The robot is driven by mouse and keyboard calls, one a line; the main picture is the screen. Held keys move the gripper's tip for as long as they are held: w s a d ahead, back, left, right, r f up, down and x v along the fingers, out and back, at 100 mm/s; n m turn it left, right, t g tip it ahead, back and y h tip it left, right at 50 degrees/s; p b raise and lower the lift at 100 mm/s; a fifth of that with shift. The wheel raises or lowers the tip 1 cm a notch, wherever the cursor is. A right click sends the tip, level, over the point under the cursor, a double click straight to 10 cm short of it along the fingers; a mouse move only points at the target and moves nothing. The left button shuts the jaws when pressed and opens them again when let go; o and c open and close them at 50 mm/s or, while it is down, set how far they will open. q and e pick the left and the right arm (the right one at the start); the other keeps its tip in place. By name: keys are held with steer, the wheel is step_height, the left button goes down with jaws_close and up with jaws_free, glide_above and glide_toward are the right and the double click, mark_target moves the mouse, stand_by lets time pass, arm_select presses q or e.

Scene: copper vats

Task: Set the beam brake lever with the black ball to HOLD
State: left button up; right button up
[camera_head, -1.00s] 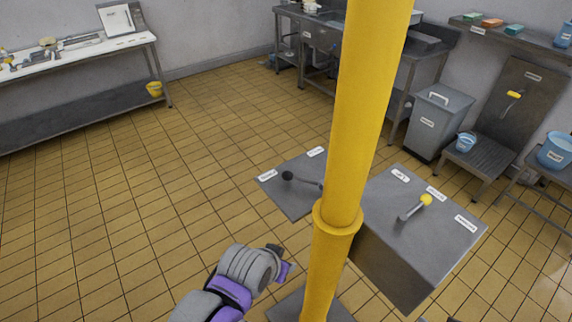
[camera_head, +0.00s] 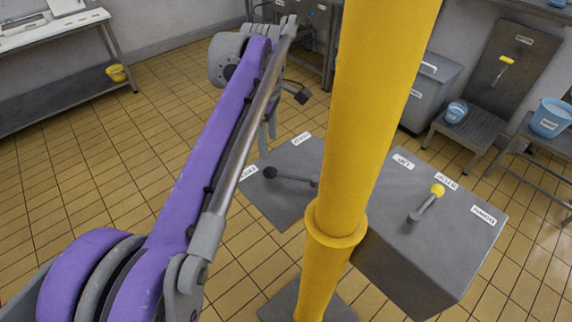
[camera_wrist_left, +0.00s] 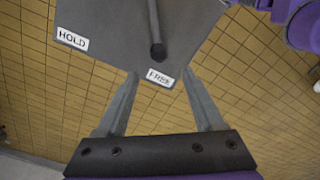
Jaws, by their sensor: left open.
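The brake lever has a black ball (camera_head: 270,172) and a thin grey arm, on a grey plate (camera_head: 285,208) left of the yellow post. In the left wrist view the black ball (camera_wrist_left: 158,52) is beside the FREE label (camera_wrist_left: 160,77), and the HOLD label (camera_wrist_left: 73,39) is at the plate's other corner. My left gripper (camera_head: 267,138) points down by the plate's far left edge in the head view. In the left wrist view its fingers (camera_wrist_left: 162,76) are open and empty, either side of the FREE label; the ball is just beyond the tips. My right gripper is not in view.
A grey bin (camera_head: 425,100) stands behind. Tiled floor is open at left.

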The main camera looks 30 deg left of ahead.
mark_target(269, 168)
arm_select(q)
steer(key=shift+w+a+f+n, duration=0.2)
steer(key=shift+w+f+n, duration=0.1)
steer(key=shift+f, duration=0.4)
steer(key=f, duration=0.6)
steer(key=f+b, duration=0.1)
steer(key=f, duration=0.2)
steer(key=shift+s+f, duration=0.2)
steer(key=shift+s, duration=0.1)
jaws_close()
stand_by(0.4)
